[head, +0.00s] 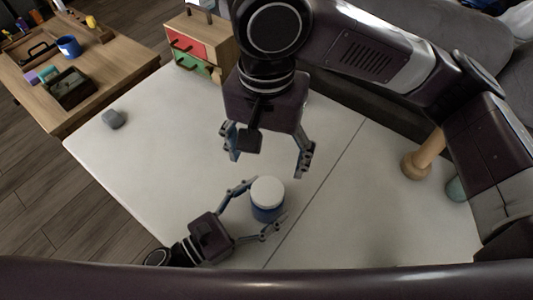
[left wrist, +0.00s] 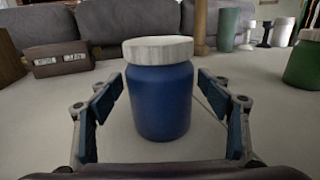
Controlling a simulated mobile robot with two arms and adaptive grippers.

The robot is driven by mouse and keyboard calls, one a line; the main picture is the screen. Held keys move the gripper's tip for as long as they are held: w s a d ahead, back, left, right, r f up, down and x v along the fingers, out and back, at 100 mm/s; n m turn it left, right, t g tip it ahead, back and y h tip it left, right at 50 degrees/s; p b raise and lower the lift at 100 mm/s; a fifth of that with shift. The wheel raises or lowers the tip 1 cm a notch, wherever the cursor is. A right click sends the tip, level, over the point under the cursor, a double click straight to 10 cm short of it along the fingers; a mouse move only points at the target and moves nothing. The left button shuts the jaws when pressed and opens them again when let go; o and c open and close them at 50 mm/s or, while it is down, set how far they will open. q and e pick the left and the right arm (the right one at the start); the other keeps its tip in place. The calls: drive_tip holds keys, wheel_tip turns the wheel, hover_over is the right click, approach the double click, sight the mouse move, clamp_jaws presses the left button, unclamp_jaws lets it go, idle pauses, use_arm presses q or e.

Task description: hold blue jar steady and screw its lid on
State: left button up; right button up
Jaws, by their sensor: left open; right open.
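The blue jar (head: 266,208) stands upright on the white table, with the white lid (head: 267,191) on top of it. In the left wrist view the jar (left wrist: 161,103) and its lid (left wrist: 158,50) are straight ahead, and the lid looks level. I cannot tell how tightly it sits. My left gripper (head: 257,210) is open low at the table, its fingers on either side of the jar with gaps showing in the wrist view. My right gripper (head: 268,154) is open and empty above the table, pointing down, a little beyond the jar in the head view.
A small grey object (head: 114,119) lies on the table's left part. A cabinet with red and green drawers (head: 190,47) stands at the back. A wooden piece (head: 421,156) and a green item (head: 457,189) stand at the right.

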use_arm(q)
drive_tip(key=v, duration=1.1)
drive_tip(key=shift+s+a, duration=0.25)
